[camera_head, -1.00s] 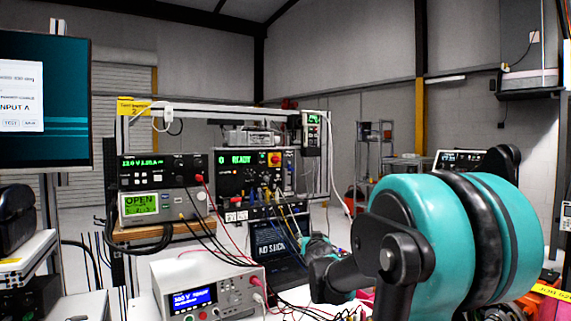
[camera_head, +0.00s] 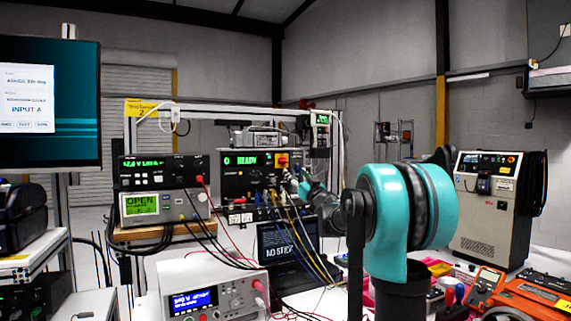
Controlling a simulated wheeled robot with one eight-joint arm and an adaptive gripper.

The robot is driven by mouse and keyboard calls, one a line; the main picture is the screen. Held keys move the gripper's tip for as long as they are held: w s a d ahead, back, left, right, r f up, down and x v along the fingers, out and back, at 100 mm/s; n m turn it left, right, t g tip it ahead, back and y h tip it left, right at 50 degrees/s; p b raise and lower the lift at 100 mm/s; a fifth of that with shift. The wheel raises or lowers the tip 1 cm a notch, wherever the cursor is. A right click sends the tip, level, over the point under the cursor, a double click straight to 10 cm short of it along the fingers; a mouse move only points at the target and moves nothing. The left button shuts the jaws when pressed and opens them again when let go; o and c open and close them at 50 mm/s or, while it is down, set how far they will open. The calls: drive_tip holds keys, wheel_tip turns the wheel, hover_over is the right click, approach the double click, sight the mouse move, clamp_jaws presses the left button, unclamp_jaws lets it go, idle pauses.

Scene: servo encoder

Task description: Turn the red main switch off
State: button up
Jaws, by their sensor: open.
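The red main switch (camera_head: 282,160) is a small red knob on a yellow plate, at the upper right of the black panel (camera_head: 235,182) with a green READY display. My gripper (camera_head: 297,174) is small and dark, in front of the panel's right edge, just below and to the right of the switch. It is open and looks empty. My teal wrist behind it partly hides the panel's right side. I cannot tell whether the fingers touch the switch, nor make out the knob's exact angle.
Colored cables (camera_head: 283,225) hang from the panel past a laptop (camera_head: 286,250) showing NO STEP. Stacked instruments (camera_head: 162,186) stand left, and a white bench supply (camera_head: 213,291) in front. Orange cases (camera_head: 538,297) lie at the right. A beige cabinet (camera_head: 494,208) stands behind.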

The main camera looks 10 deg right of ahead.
sight(285, 161)
drive_tip(key=x, duration=1)
drive_tip(key=shift+w+a+r, duration=0.1)
drive_tip(key=shift+w+r, duration=0.05)
drive_tip(key=shift+w, duration=0.15)
drive_tip(key=c, duration=1.2)
drive_tip(key=shift+o, duration=0.2)
